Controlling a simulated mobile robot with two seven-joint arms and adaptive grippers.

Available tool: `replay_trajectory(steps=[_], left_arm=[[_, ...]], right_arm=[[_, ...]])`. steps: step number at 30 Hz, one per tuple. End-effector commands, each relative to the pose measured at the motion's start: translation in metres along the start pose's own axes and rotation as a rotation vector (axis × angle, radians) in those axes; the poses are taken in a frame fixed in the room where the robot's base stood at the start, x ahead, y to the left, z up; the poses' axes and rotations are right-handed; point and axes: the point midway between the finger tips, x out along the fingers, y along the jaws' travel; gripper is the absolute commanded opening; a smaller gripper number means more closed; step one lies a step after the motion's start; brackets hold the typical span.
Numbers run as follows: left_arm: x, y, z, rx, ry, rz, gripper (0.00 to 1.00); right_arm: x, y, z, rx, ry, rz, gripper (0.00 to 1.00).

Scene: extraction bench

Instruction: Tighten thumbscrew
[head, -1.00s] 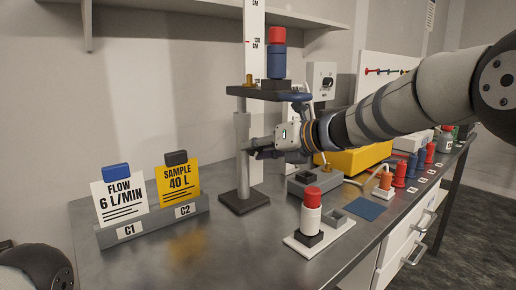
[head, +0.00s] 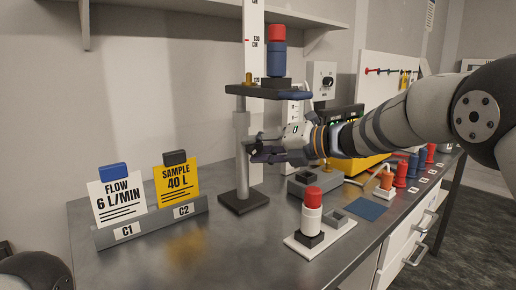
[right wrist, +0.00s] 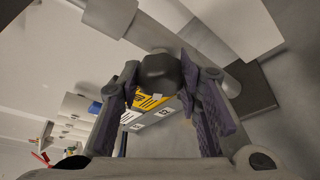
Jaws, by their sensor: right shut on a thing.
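The thumbscrew (right wrist: 160,72) is a dark, rounded knob in the right wrist view, between the two fingers of my right gripper. The gripper (head: 257,148) is shut on it. In the head view the gripper reaches from the right to the stand's grey upright post (head: 242,170), at about mid-height; its fingers hide most of the knob. The post rises from a dark square base (head: 244,203). Above the gripper is a dark platform (head: 262,91) carrying a blue cylinder with a red top (head: 276,55). My left gripper is not in view.
A grey holder (head: 150,226) with a white flow card and yellow sample card stands at left. A red-and-white cylinder (head: 312,210) stands on a white plate in front. Several coloured cylinders line the bench's right side. The front-left steel bench top (head: 210,255) is clear.

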Motion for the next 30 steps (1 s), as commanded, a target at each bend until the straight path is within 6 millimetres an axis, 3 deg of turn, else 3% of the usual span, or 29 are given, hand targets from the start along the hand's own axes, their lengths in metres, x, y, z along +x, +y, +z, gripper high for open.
replay_trajectory(steps=[9,24,25,27,30], left_arm=[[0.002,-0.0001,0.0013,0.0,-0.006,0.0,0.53],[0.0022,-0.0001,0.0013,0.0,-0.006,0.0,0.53],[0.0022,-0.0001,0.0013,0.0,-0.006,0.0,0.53],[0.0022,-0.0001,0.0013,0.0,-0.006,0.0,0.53],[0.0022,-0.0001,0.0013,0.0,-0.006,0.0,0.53]], right_arm=[[0.0004,-0.0009,-0.0007,0.106,0.001,0.043,0.04],[0.0004,-0.0003,-0.0007,0.123,0.001,0.052,0.04],[0.0004,-0.0003,-0.0007,0.123,0.001,0.051,0.34],[0.0004,-0.0003,-0.0007,0.123,0.001,0.051,0.5],[0.0003,-0.0004,-0.0005,0.123,0.001,0.051,0.53]])
